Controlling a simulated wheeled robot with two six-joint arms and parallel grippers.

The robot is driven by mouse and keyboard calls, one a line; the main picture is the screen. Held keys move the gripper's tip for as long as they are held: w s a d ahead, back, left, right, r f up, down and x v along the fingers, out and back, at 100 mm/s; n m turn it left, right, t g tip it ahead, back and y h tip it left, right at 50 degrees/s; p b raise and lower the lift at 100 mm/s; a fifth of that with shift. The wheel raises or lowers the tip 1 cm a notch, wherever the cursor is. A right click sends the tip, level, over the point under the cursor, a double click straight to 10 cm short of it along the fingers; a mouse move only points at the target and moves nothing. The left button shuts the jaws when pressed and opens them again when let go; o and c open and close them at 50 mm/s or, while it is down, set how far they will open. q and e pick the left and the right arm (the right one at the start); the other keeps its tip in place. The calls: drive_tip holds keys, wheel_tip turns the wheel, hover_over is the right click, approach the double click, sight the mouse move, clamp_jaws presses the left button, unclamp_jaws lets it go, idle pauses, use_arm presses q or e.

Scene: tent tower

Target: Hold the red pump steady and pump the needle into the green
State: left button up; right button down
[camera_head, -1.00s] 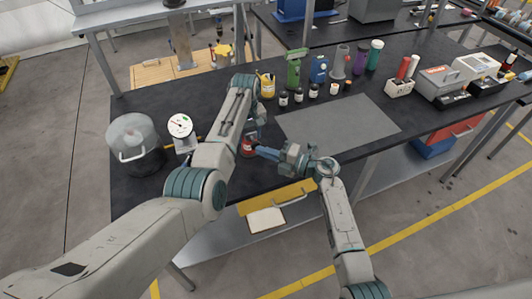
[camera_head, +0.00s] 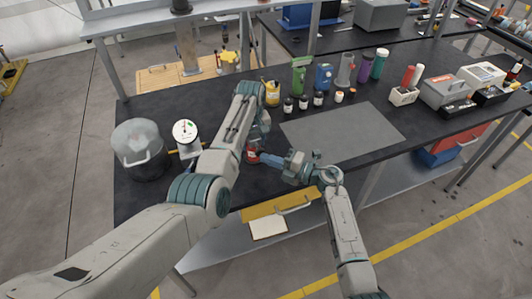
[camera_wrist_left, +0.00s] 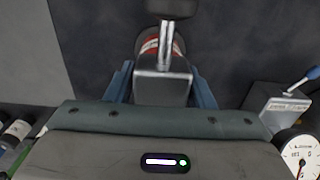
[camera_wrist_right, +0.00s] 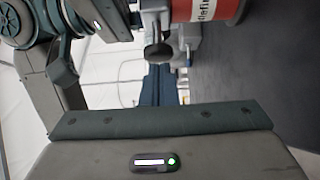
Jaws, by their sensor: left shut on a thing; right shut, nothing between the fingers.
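The red pump (camera_head: 252,155) stands near the table's front edge, partly hidden by my left arm in the head view. Its red body with a white label shows in the left wrist view (camera_wrist_left: 150,42) and in the right wrist view (camera_wrist_right: 208,10). My left gripper (camera_wrist_left: 163,85) is shut on the pump's grey metal part, between its blue fingers. My right gripper (camera_head: 264,158) is shut and empty, close beside the pump at the dark round lever knob (camera_wrist_right: 158,53). Whether it touches the knob I cannot tell. The white gauge (camera_head: 186,132) stands left of the pump; its needle is too small to read.
A yellow can (camera_head: 271,94), small jars and several bottles stand behind the pump. A grey mat (camera_head: 342,132) lies clear to the right.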

drive_tip(key=v, duration=1)
drive_tip(key=shift+s, duration=0.45)
drive_tip(key=shift+d, duration=0.15)
idle(0.3)
drive_tip(key=s, duration=0.1)
drive_tip(key=s+d, duration=0.1)
drive_tip(key=shift+s+d, duration=0.1)
drive_tip(key=shift+s, duration=0.25)
use_arm(q)
drive_tip(key=shift+a, duration=0.1)
use_arm(e)
drive_tip(key=shift+w+d+x, duration=0.2)
drive_tip(key=shift+w+x, duration=0.2)
drive_tip(key=shift+x, duration=1.75)
drive_tip(key=shift+w+d+x, duration=0.25)
drive_tip(key=shift+w+x, duration=0.2)
drive_tip(key=shift+x, duration=1.75)
drive_tip(key=shift+w+d+x, duration=0.2)
drive_tip(key=shift+w+x, duration=0.2)
drive_tip(key=shift+x, duration=1.75)
